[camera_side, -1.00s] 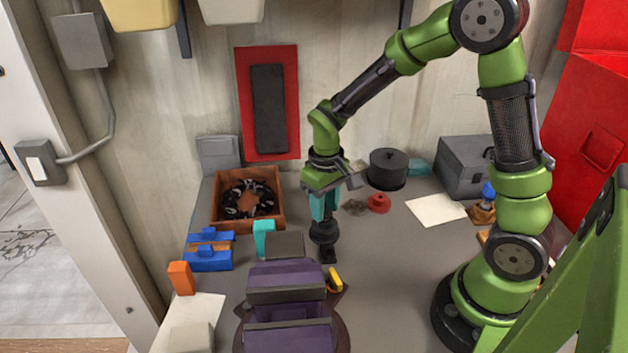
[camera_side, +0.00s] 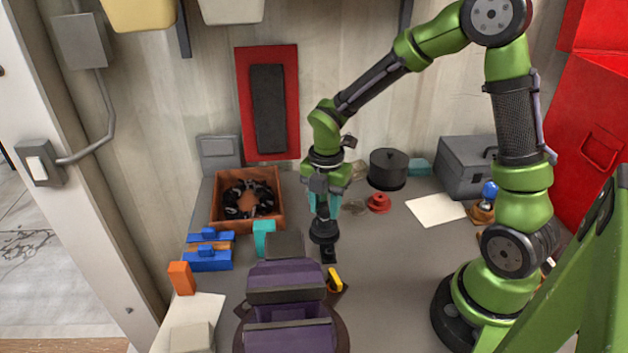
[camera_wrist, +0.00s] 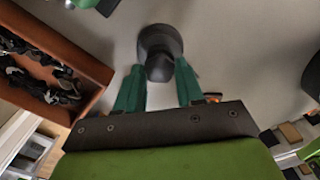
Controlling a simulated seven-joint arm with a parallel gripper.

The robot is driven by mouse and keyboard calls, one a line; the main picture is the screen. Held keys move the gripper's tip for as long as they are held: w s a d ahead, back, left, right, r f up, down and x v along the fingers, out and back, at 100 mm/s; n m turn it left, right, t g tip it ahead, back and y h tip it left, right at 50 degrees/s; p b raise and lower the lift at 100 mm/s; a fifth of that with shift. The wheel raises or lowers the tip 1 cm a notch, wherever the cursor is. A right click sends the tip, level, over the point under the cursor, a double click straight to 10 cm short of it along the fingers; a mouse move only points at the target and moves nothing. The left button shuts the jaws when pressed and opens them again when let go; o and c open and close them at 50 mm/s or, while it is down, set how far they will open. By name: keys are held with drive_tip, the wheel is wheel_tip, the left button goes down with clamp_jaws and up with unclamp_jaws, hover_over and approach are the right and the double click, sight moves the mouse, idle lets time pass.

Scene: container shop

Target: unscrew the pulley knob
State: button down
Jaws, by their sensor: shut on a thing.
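The pulley knob (camera_side: 323,231), a dark rounded piece, stands upright on the grey bench near the middle of the side view, over a small dark block. It also shows in the wrist view (camera_wrist: 160,45) as a black rounded shape. My gripper (camera_side: 322,212) points down from above with its teal fingers shut on the knob. In the wrist view the fingertips of my gripper (camera_wrist: 159,70) lie on either side of the knob. The fingers partly cover its upper part in the side view. Any thread under the knob is hidden.
An orange-brown crate (camera_side: 219,213) of black parts stands behind left. A black pot (camera_side: 388,168) and red round piece (camera_side: 378,202) stand behind right.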

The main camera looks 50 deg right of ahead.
drive_tip(key=n, duration=0.5)
drive_tip(key=shift+n, duration=0.3)
drive_tip(key=c, duration=0.6)
unclamp_jaws()
drive_tip(key=shift+c, duration=1)
